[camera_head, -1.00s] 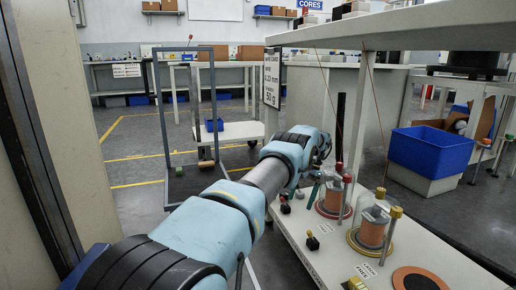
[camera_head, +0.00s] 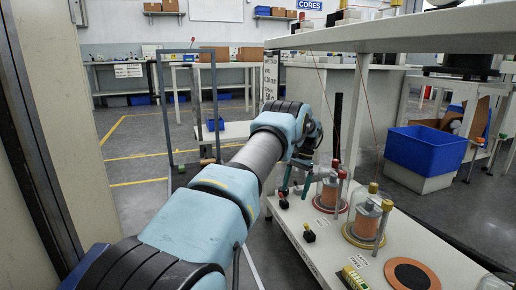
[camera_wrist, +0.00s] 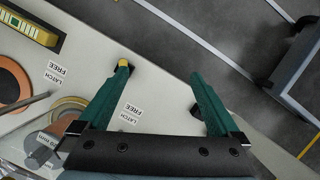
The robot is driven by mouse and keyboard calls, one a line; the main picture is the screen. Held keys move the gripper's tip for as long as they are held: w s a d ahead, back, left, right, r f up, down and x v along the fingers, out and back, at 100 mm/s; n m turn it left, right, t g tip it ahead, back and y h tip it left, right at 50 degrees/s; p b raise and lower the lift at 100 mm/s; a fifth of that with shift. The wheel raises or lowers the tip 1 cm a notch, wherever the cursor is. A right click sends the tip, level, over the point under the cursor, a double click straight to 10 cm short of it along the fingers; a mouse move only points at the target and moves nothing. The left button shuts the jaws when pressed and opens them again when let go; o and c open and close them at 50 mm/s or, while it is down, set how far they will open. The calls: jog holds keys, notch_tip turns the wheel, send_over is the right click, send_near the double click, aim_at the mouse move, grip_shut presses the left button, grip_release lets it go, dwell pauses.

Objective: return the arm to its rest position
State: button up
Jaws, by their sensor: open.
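My gripper (camera_wrist: 164,95) is open, with two green fingers spread apart and nothing between them in the wrist view. In the head view my gripper (camera_head: 294,186) shows at the end of my blue and grey arm, above the left edge of the white bench (camera_head: 300,240). The fingers are partly hidden there by my wrist. A glass-covered copper coil stand (camera_head: 328,193) stands just right of my gripper, and a second coil stand (camera_head: 369,222) is nearer the camera.
A white shelf (camera_head: 430,30) overhangs the bench. Blue bin (camera_head: 427,150) stands at right. A dark-framed cart (camera_head: 168,120) stands at left. A yellow level (camera_head: 353,280) and a copper disc (camera_head: 411,274) lie on the bench.

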jog(key=s+a+r+n+t+h+p, duration=0.1)
jog(key=s+a+r+n+p, duration=0.1)
jog(key=s+a+r, duration=0.4)
jog(key=s+a+r+n+t+h+p, duration=0.1)
jog(key=s+a+r+n, duration=0.15)
jog(key=a+r, duration=0.45)
jog(key=s+a+r+n+t+p, duration=0.1)
jog(key=s+a+r, duration=0.15)
jog(key=s, duration=0.55)
jog(key=s+a+r+n+p, duration=0.1)
jog(key=s+a+r, duration=0.15)
jog(key=s, duration=0.65)
jog(key=s+a+r+n+t+p, duration=0.1)
jog(key=s+a+r+n, duration=0.15)
jog(key=s, duration=0.55)
notch_tip(320, 180, up, 37)
jog(key=m+p, duration=0.1)
jog(key=p, duration=3.7)
jog(key=shift+w+h, duration=0.2)
jog(key=shift+h, duration=0.2)
